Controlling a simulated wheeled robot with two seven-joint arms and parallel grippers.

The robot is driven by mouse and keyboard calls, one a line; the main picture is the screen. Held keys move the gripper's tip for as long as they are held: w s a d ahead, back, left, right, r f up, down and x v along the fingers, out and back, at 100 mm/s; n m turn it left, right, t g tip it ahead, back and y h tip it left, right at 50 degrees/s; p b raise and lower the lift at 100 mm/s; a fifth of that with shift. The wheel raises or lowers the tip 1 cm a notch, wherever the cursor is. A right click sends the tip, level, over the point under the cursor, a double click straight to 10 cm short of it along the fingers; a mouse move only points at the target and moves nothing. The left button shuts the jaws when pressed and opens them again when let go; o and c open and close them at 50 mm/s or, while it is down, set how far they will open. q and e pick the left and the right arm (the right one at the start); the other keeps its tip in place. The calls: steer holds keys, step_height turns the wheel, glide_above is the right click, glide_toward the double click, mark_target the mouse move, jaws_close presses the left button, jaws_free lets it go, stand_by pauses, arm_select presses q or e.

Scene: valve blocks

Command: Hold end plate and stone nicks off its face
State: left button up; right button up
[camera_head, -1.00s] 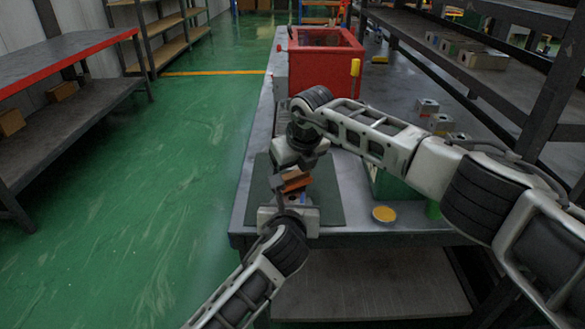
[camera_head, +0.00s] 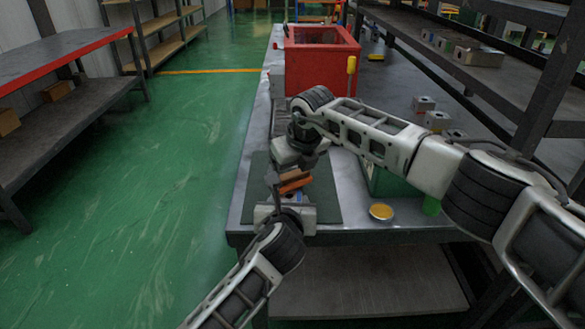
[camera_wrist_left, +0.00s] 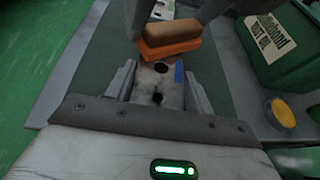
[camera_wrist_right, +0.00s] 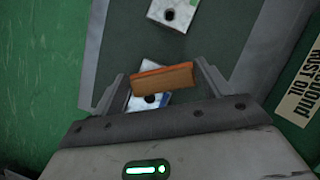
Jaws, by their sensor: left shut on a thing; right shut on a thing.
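The end plate (camera_wrist_left: 158,88) is a pale grey metal block with dark holes and a blue mark on its face. My left gripper (camera_head: 291,207) is shut on it over the dark mat. The stone (camera_head: 295,182) is a brown and orange two-layer bar, shut in my right gripper (camera_head: 290,176). In the left wrist view the stone (camera_wrist_left: 169,42) lies across the plate's far end; I cannot tell whether it touches. In the right wrist view the stone (camera_wrist_right: 162,80) hides part of the plate (camera_wrist_right: 150,101).
Another pale block with a hole (camera_wrist_right: 172,12) lies farther along the mat (camera_wrist_right: 110,40). To the right are a green rust-oil box (camera_wrist_left: 287,45) and a yellow-topped dish (camera_head: 381,211). A red bin (camera_head: 322,62) and several metal blocks (camera_head: 437,121) stand farther back.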

steer(key=shift+a, duration=1)
steer(key=shift+d, duration=1.25)
steer(key=shift+a, duration=0.15)
